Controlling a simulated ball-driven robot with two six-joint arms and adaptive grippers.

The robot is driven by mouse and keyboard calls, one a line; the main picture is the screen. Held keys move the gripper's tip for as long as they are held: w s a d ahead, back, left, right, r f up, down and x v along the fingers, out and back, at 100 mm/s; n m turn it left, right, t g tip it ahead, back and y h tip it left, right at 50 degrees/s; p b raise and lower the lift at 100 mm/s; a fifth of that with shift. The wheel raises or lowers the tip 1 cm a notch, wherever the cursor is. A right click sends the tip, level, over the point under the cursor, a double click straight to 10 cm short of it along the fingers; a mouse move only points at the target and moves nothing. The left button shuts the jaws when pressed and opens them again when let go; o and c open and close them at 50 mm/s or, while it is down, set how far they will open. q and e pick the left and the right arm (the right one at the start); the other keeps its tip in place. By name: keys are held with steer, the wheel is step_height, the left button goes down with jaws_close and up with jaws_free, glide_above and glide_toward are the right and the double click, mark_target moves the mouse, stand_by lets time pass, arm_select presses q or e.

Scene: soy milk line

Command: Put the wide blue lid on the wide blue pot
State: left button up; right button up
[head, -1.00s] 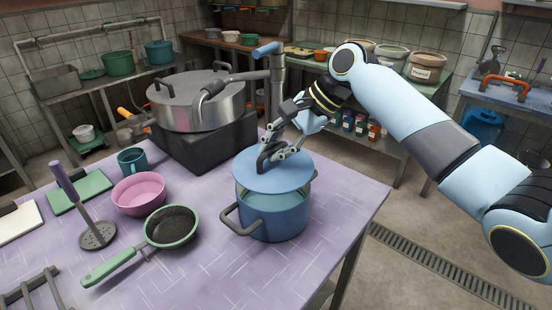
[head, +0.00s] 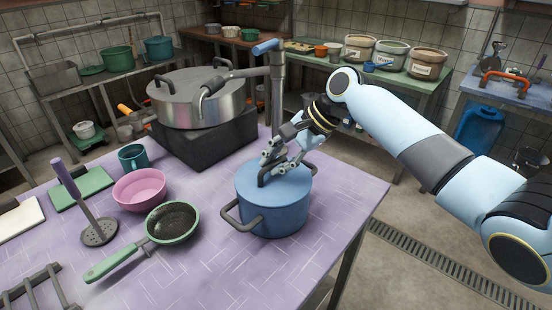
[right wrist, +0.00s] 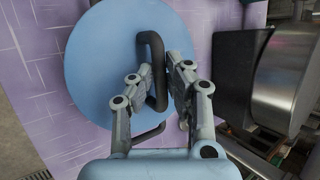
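The wide blue lid (head: 292,182) sits level on the rim of the wide blue pot (head: 275,217), with no gap visible between them in the head view. In the right wrist view the lid (right wrist: 95,65) fills the left middle, and its dark handle (right wrist: 156,60) stands between my fingers. My right gripper (head: 272,158) is just above the lid at its handle. In the right wrist view the gripper (right wrist: 160,68) has its fingers apart, one on each side of the handle, with room beside it. My left gripper is not in view.
A steel pot (head: 196,97) on a black block stands behind, near a tap (head: 277,85). The table front is mostly clear.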

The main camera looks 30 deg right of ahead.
steer(key=o, duration=0.3)
steer(key=shift+r, duration=0.4)
steer(key=b+v, duration=0.1)
steer(key=v, duration=1.1)
steer(key=shift+r, duration=0.2)
steer(key=shift+s, duration=0.1)
